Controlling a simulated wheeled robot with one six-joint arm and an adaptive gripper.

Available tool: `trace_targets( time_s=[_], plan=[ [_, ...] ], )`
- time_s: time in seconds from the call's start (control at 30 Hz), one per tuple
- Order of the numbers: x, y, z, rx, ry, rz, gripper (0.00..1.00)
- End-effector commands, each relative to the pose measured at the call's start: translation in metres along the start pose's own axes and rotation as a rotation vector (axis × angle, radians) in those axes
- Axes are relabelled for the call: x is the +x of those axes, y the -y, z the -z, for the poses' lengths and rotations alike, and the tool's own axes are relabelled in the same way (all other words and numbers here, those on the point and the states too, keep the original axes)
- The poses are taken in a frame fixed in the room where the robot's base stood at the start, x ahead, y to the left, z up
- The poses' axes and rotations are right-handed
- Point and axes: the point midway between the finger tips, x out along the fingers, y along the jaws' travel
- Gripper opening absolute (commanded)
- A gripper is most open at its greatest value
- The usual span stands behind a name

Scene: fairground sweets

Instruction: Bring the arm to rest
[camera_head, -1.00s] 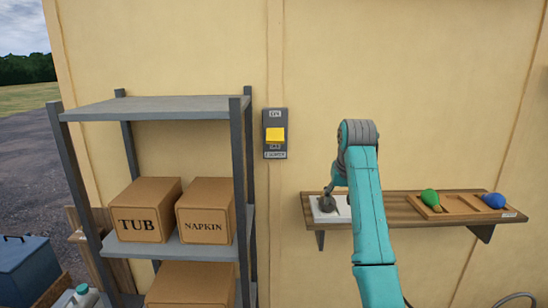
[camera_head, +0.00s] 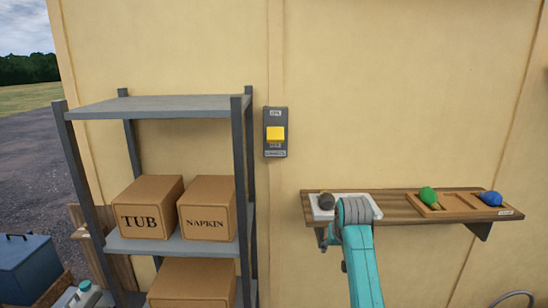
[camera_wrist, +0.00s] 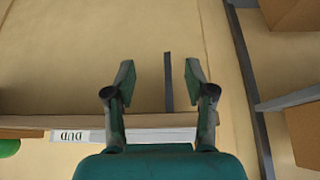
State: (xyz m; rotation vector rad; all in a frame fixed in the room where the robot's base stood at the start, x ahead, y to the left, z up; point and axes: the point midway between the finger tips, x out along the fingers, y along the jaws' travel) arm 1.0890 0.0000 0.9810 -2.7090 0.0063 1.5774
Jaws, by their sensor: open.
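My gripper (camera_wrist: 160,78) is open in the wrist view, its two fingers apart with nothing between them. Behind the fingers are the plain wall, the shelf's edge and a dark bracket. In the head view my arm rises in front of the wooden wall shelf (camera_head: 395,207), and the gripper is hidden there.
A dark grey ball (camera_head: 326,201) lies on a white tray (camera_head: 318,214) on the shelf; a label (camera_wrist: 75,136) reads DUD. A green ball (camera_head: 427,195) and blue ball (camera_head: 491,198) sit in a wooden tray.

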Motion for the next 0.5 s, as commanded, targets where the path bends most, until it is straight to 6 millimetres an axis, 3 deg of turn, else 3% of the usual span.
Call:
trace_targets(
  time_s=[0.03,0.2,0.5],
  plan=[
    [0.018,0.0,-0.02,0.0,-0.007,0.0,0.55],
    [0.062,-0.001,-0.075,-0.001,-0.063,0.0,0.55],
    [0.112,-0.001,-0.18,-0.002,-0.158,0.001,0.55]
  ],
)
